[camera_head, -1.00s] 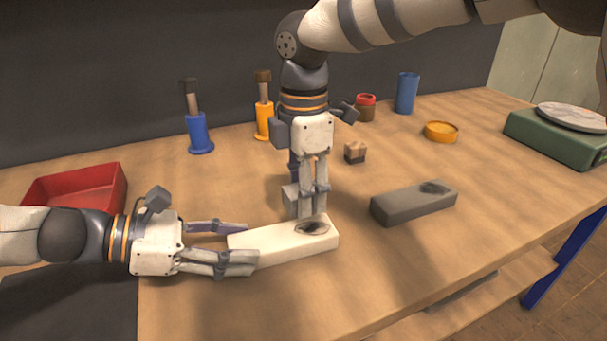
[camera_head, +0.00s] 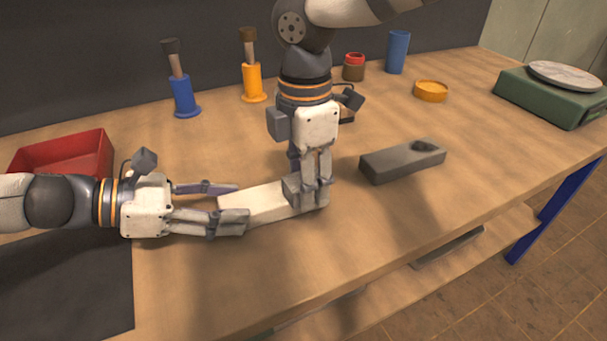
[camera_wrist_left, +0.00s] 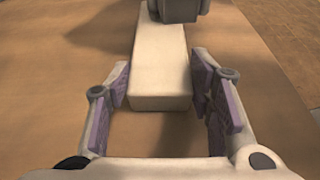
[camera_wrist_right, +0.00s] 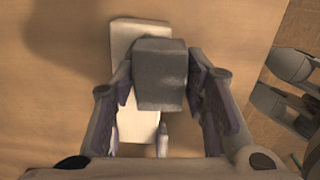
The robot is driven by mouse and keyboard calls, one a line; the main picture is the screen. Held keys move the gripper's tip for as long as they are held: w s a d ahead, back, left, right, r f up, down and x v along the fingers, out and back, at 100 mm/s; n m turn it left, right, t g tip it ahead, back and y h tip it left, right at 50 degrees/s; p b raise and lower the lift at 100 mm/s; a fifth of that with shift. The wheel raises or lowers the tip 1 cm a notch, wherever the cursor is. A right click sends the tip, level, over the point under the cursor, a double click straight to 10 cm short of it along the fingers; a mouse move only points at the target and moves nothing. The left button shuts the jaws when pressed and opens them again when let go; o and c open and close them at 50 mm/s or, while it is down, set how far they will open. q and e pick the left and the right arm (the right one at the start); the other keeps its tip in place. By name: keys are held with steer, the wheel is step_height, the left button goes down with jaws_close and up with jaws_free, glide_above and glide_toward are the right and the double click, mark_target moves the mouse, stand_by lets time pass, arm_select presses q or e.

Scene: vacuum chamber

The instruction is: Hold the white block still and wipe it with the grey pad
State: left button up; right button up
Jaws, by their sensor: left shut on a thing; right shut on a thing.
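The white block (camera_head: 262,204) lies flat on the bench. My left gripper (camera_head: 240,204) is shut on its left end from the side; the left wrist view shows the block (camera_wrist_left: 160,65) between its fingers. My right gripper (camera_head: 314,197) points down and is shut on the grey pad (camera_head: 291,190), which is over the block's right end. The pad (camera_wrist_right: 160,75) also fills the space between the fingers in the right wrist view. Contact between pad and block looks likely but is partly hidden. The block's dark smudge is hidden behind the pad and gripper.
A grey block (camera_head: 390,163) with a dark spot lies to the right. A red bin (camera_head: 65,160) stands at the left. Blue (camera_head: 183,98) and orange (camera_head: 252,85) handled tools, a blue cup (camera_head: 397,52), a yellow dish (camera_head: 431,91) and a green scale (camera_head: 550,98) stand behind.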

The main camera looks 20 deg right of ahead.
steer(key=shift+w+f, duration=0.1)
steer(key=shift+w, duration=2.65)
steer(key=shift+s, duration=3.1)
steer(key=shift+w, duration=3.1)
step_height(320, 180, up, 8)
arm_select(q)
steer(key=o, duration=1.5)
